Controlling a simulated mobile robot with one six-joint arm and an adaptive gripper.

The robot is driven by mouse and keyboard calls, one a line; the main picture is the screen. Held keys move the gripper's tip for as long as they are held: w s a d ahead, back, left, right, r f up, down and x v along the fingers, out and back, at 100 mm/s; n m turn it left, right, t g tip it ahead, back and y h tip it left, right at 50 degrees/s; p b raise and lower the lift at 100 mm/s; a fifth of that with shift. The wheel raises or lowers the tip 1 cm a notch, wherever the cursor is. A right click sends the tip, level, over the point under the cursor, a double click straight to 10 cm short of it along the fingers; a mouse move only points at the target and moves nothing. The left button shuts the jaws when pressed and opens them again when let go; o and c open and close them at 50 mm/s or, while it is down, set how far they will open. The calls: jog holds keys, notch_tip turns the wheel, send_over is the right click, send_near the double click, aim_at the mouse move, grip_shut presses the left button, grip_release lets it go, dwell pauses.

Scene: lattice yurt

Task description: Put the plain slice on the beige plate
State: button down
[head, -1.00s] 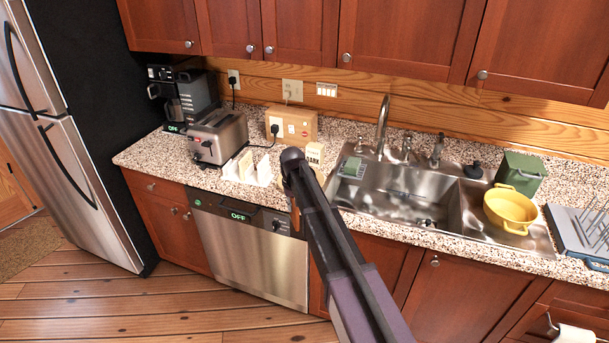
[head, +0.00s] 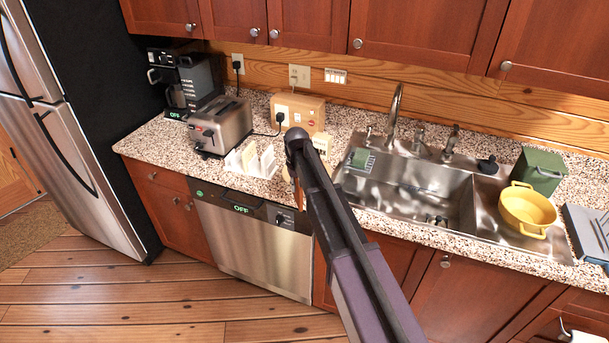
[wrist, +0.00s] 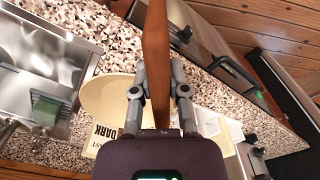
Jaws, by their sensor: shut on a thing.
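My gripper (wrist: 159,66) is shut on a brown bread slice (wrist: 155,30), seen edge-on in the wrist view between the two fingers. I take it to be the plain slice; its faces are hidden. The beige plate (wrist: 98,97) lies on the counter, partly behind the slice and the left finger in the wrist view. The slice appears above the counter, beside or over the plate's edge; the exact height cannot be told. In the head view my arm hides the gripper and most of the plate.
A white rack (head: 252,160) stands left of my arm, with a toaster (head: 222,125) behind it. A card marked "DARK" (wrist: 133,112) stands by the plate. A cardboard box (head: 300,112) is behind. The sink (head: 420,190), with a yellow colander (head: 527,208), is to the right.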

jog(key=shift+d, duration=0.3)
